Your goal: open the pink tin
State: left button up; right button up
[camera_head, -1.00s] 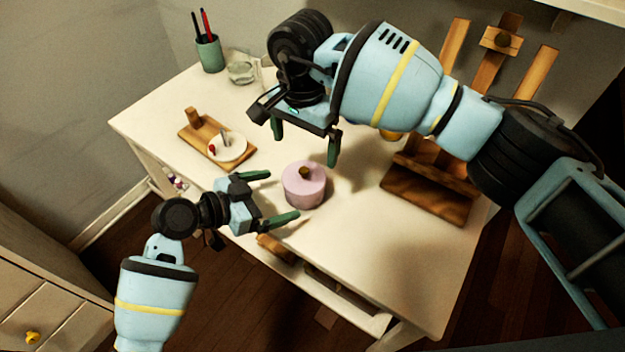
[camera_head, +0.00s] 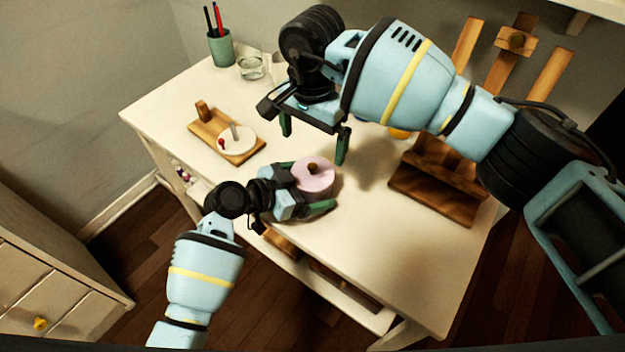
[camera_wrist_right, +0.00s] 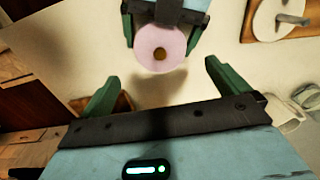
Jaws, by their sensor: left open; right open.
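The pink tin (camera_head: 318,182) is round, with a brown knob on its closed lid, and stands upright on the white table. My left gripper (camera_head: 308,190) is open, with one green finger on each side of the tin; I cannot tell whether they touch it. In the right wrist view the tin (camera_wrist_right: 160,47) sits between the left gripper's fingers (camera_wrist_right: 161,32). My right gripper (camera_head: 314,142) is open and empty, above the table and a little behind the tin. Its fingers also show in the right wrist view (camera_wrist_right: 158,82).
A wooden board (camera_head: 208,125) with a white disc (camera_head: 241,141) lies left of the tin. A green pen cup (camera_head: 221,48) and a glass (camera_head: 250,68) stand at the back left. A wooden easel (camera_head: 436,190) stands on the right. The table's front right is clear.

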aim_at(313, 166)
pick_arm(q)
jog(key=shift+c, duration=0.3)
jog(key=c, duration=1.4)
pick_arm(e)
jog(key=shift+s+d+r+m, duration=0.1)
jog(key=shift+r+m, duration=0.85)
jog(key=shift+m, duration=0.15)
jog(key=shift+s+d+r+m+t, duration=0.1)
jog(key=shift+s+r+m+t, duration=0.05)
jog(key=shift+r+m, duration=0.55)
jog(key=shift+s+r+m+t, duration=0.15)
jog(key=shift+r+m, duration=0.3)
jog(key=shift+m, duration=0.45)
jog(key=f, duration=1.2)
jog(key=shift+w, duration=0.3)
jog(key=c, duration=1)
